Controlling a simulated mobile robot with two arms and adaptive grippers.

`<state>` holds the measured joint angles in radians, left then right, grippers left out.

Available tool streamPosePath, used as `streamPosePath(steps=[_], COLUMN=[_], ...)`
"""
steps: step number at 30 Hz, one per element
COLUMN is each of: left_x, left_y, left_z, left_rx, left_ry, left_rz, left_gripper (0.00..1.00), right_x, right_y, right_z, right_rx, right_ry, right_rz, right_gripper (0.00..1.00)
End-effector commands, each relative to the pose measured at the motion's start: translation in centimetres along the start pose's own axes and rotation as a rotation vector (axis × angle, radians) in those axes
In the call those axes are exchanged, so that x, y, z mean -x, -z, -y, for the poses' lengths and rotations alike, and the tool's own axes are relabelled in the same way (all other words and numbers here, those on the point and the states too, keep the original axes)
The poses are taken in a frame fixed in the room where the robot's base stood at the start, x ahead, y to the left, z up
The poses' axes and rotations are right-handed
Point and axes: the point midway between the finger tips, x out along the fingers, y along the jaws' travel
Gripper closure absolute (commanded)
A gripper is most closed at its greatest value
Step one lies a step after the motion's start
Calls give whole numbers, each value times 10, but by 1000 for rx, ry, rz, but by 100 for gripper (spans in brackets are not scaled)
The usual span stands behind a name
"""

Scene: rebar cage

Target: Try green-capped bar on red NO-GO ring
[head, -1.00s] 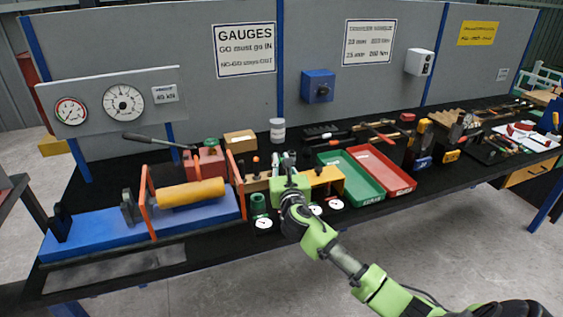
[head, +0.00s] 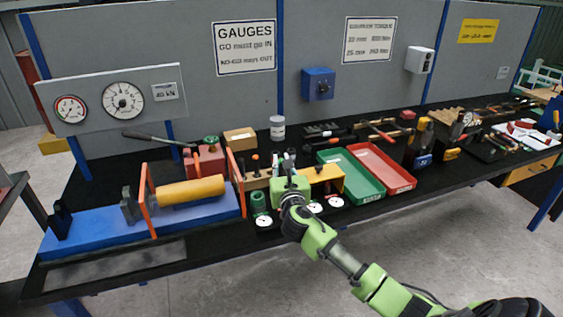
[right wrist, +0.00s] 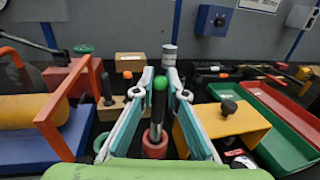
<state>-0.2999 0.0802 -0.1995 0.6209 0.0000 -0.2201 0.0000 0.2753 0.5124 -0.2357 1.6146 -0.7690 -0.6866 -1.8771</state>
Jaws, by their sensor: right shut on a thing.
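My right gripper (head: 288,163) is over the front of the bench, pointing away from me. In the right wrist view its fingers (right wrist: 160,84) are shut on a dark upright bar with a green cap (right wrist: 160,82). The red ring (right wrist: 155,146) stands directly below, between the fingers. The bar's lower end meets the ring's opening in this view; I cannot tell whether it rests on top or sits inside. In the head view my gripper hides the red ring. A green ring (head: 258,202) stands just left of the gripper. My left gripper is not in view.
A yellow bracket (right wrist: 232,124) stands close on the right, and a wooden block (right wrist: 113,106) with capped bars on the left. An orange frame (right wrist: 68,110) is further left. Green (head: 350,176) and red (head: 385,169) trays lie to the right. White dials sit along the front edge.

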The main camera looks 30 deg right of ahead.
Motion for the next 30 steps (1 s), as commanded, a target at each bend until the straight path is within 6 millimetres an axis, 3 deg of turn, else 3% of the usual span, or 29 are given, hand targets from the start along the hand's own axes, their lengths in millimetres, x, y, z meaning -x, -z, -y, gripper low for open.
streamPosePath(steps=[30], left_x=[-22], left_y=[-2], left_z=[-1], left_rx=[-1], left_ry=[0], left_rz=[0], left_gripper=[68], right_x=[0], right_y=[30], right_z=[0], right_rx=[1], right_ry=[0], right_rz=[2], right_gripper=[100])
